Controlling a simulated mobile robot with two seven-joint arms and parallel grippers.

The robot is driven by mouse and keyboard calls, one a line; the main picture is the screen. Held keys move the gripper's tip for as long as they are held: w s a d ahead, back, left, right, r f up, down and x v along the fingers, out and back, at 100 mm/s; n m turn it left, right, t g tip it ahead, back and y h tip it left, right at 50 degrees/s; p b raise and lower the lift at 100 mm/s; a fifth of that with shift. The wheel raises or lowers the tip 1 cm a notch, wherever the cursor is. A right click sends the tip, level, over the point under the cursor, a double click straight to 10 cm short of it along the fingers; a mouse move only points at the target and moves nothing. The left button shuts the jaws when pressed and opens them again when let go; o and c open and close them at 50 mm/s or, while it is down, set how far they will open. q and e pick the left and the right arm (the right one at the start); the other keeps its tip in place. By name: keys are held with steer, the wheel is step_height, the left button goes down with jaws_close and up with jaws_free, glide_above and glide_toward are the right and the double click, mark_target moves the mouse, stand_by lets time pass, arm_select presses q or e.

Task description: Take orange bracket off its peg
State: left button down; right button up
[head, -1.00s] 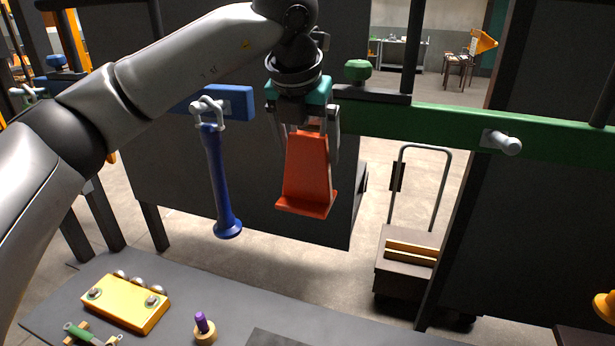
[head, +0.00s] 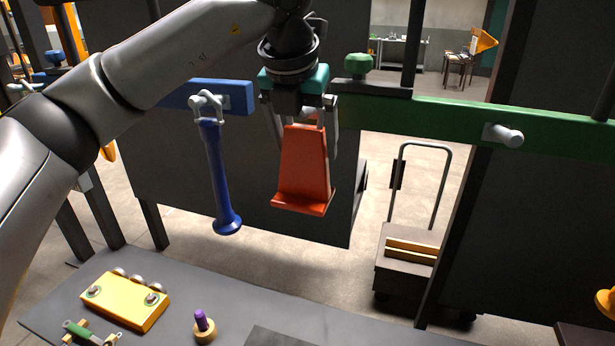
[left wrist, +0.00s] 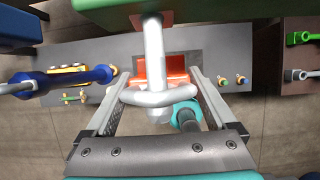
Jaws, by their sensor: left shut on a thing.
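The orange bracket (head: 304,168) hangs upright in front of the dark panel, its wide foot at the bottom. My left gripper (head: 306,145) comes down from above, its fingers on either side of the bracket's upper part, shut on it. In the left wrist view, the bracket (left wrist: 162,70) shows beyond a pale peg (left wrist: 153,45) and a white curved loop (left wrist: 158,96) between the fingers. I cannot tell whether the loop still rests on the peg. The gripper hides the bracket's top in the head view. My right gripper is not in view.
A blue tool (head: 218,180) hangs from a peg on the blue rail (head: 238,98), close on the left. The green rail (head: 440,115) has an empty pale peg (head: 504,135) at right. Below is a grey table (head: 240,310) with a yellow block (head: 125,300). A cart (head: 405,255) stands behind.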

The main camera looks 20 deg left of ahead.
mark_target(292, 153)
arm_select(q)
steer(key=shift+s+a+b, duration=0.1)
steer(key=shift+s+b, duration=1.4)
steer(key=shift+s, duration=0.95)
steer(key=shift+s+b, duration=0.75)
steer(key=shift+s, duration=0.75)
steer(key=s+f+m+g+b, duration=0.2)
steer(key=f+m+b, duration=0.3)
steer(key=f+m, duration=0.7)
steer(key=s+f+m+g+b, duration=0.2)
steer(key=f+m+g+b, duration=0.2)
steer(key=f+m, duration=0.7)
steer(key=s+f+m+g+b, duration=0.2)
steer(key=f+m+b, duration=0.5)
steer(key=f+m, duration=0.5)
step_height(292, 153, down, 3)
steer(key=shift+s+a+f+m+g, duration=0.1)
steer(key=shift+s+a+m+g, duration=0.25)
steer(key=shift+s, duration=0.2)
steer(key=shift+d, duration=0.1)
